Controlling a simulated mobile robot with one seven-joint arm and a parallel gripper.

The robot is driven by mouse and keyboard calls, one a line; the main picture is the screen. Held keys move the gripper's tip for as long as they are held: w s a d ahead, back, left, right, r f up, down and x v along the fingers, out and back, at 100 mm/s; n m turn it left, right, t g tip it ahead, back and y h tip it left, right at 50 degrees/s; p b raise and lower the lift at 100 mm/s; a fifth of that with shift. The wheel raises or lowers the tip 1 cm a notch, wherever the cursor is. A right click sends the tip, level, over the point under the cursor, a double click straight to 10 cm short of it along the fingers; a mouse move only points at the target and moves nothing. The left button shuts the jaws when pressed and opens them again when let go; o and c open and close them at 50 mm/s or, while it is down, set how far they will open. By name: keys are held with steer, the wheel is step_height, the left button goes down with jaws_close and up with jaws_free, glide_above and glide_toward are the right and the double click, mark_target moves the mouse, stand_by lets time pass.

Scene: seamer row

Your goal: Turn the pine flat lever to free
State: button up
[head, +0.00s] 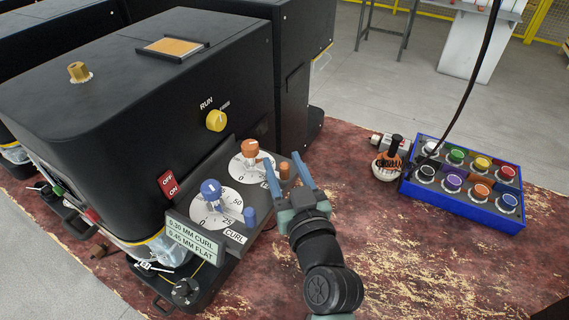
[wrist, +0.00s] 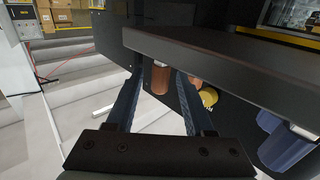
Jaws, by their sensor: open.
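The flat lever looks to be the small orange lever (head: 285,171) at the right edge of the black seamer's sloped panel (head: 262,208), beside the orange-knobbed dial (head: 238,169). Its label is mostly hidden by my gripper, and I see no "pine" name. My gripper (head: 283,160) is open, with one finger on each side of the orange lever. In the wrist view, the orange lever (wrist: 160,78) hangs below the panel edge between the fingertips (wrist: 158,74), with gaps showing; contact is not clear.
A blue lever (head: 250,217) by the CURL label and a blue dial knob (head: 210,189) sit nearby on the panel. A yellow RUN knob (head: 215,120) is above. A blue tray of coloured buttons (head: 465,207) and a round-based stamp (head: 388,166) stand on the worn red bench (head: 420,265).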

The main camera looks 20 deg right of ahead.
jaws_close()
stand_by(1.4)
